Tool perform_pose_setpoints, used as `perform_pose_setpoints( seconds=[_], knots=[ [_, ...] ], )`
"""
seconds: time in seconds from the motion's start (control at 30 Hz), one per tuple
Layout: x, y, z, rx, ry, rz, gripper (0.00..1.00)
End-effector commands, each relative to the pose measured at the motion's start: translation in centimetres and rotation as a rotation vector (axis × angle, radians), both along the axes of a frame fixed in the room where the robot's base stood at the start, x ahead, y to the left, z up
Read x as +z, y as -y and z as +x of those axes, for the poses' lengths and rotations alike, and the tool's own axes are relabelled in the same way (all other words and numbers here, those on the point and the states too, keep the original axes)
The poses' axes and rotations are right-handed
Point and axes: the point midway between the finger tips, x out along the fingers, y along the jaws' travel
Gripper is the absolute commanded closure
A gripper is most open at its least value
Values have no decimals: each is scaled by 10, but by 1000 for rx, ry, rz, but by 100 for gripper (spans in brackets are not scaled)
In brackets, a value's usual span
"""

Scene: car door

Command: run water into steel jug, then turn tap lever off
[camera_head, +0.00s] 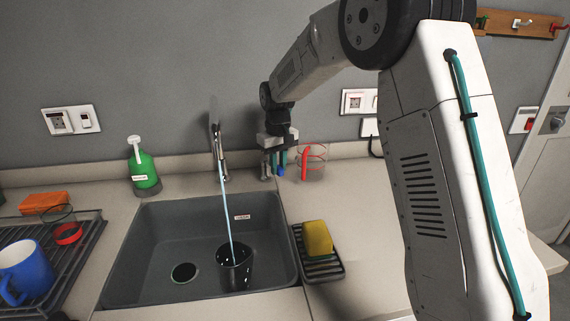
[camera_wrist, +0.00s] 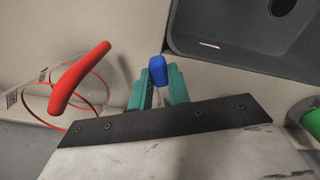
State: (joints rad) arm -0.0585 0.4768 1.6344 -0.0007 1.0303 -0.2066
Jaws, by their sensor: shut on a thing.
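The tap (camera_head: 219,150) stands behind the sink, and a stream of water falls from it into a dark steel jug (camera_head: 235,275). The jug stands upright in the sink, right of the drain; its water level is hard to make out. My gripper (camera_head: 279,167) is right of the tap, low over the back counter. Its teal fingers are shut on a small blue-tipped lever (camera_wrist: 158,68), seen between them in the wrist view. The lever's base and any link to the tap are hidden.
A clear jug with a red handle (camera_head: 313,160) stands close right of my gripper. A green bottle (camera_head: 145,168) stands left of the tap. A yellow sponge (camera_head: 317,238) lies on a rack right of the sink (camera_head: 140,240). A blue mug (camera_head: 24,268) stands on the left rack.

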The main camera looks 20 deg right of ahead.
Motion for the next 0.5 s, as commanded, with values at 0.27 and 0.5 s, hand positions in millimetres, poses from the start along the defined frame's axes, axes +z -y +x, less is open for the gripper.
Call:
perform_pose_setpoints(
  seconds=[0.27,0.5],
  knots=[
    [1,0,0,-1,1,0,60],
    [5,2,0,-3,1,0,60]
  ],
)
